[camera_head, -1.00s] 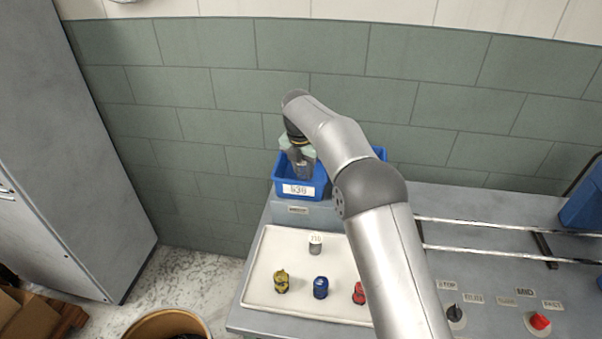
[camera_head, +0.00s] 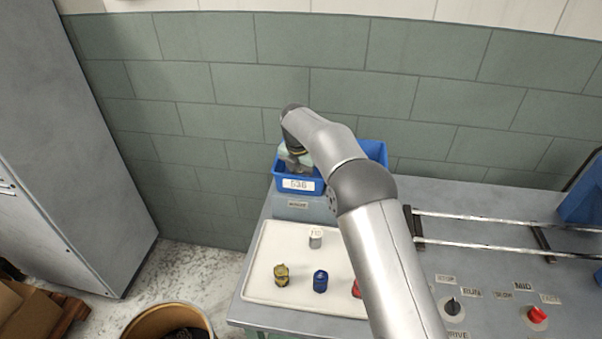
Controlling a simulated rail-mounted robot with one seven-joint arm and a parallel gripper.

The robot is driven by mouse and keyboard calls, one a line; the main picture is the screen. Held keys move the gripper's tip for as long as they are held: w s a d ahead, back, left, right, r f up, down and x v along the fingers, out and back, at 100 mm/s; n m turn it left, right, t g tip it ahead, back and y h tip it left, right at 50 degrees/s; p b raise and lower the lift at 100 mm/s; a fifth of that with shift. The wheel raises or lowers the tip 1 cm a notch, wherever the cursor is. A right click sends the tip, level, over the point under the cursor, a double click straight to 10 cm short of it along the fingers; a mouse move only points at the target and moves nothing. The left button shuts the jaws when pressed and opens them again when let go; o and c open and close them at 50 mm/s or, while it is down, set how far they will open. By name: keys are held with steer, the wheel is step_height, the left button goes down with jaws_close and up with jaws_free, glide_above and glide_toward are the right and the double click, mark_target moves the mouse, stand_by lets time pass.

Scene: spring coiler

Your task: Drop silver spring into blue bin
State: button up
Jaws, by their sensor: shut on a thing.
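The blue bin (camera_head: 318,185) with a white number label stands at the back of the bench, against the wall. My gripper (camera_head: 297,166) is at the left part of this bin, pointing down at its opening. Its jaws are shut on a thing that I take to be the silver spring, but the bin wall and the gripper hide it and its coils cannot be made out. My arm covers the middle of the bin.
A white tray (camera_head: 262,262) in front holds a small silver cylinder with a white top (camera_head: 316,238), and yellow (camera_head: 281,274), blue (camera_head: 320,281) and red (camera_head: 356,288) pieces. Rails (camera_head: 480,218) and control knobs (camera_head: 537,314) lie right. Another blue container (camera_head: 582,203) is at the right edge.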

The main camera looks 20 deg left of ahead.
steer(key=o, duration=1)
steer(key=r, duration=0.4)
steer(key=s+r, duration=0.1)
steer(key=r, duration=0.8)
steer(key=shift+s+a+b, duration=0.15)
steer(key=shift+s+b, duration=0.05)
steer(key=shift+b, duration=0.15)
